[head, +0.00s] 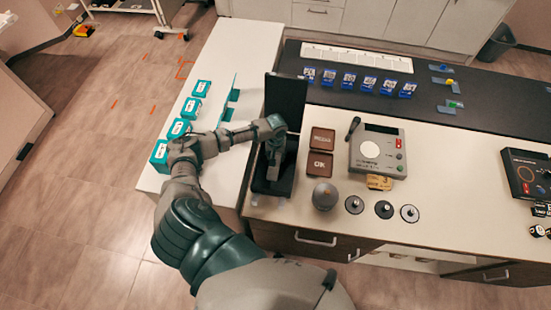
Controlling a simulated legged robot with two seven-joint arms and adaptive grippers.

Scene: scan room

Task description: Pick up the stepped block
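My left arm reaches in from the bottom and bends right at the elbow. Its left gripper (273,170) points down over a black tray-like stand (262,184) with an upright dark panel (285,101) behind it. The fingers are small and dark against the stand, so I cannot tell whether they are open or hold anything. I cannot make out a stepped block for certain; one may be hidden at the gripper. Small blue-and-grey pieces (446,82) lie on the dark mat at the right, too small to identify. My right gripper is not in view.
Several teal boxes (196,106) stand on the white side table. Right of the stand are two brown trays (320,164), a grey device (377,150), a grey round object (325,196) and three discs (384,209). Several blue cards (348,81) stand on the dark mat (420,107).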

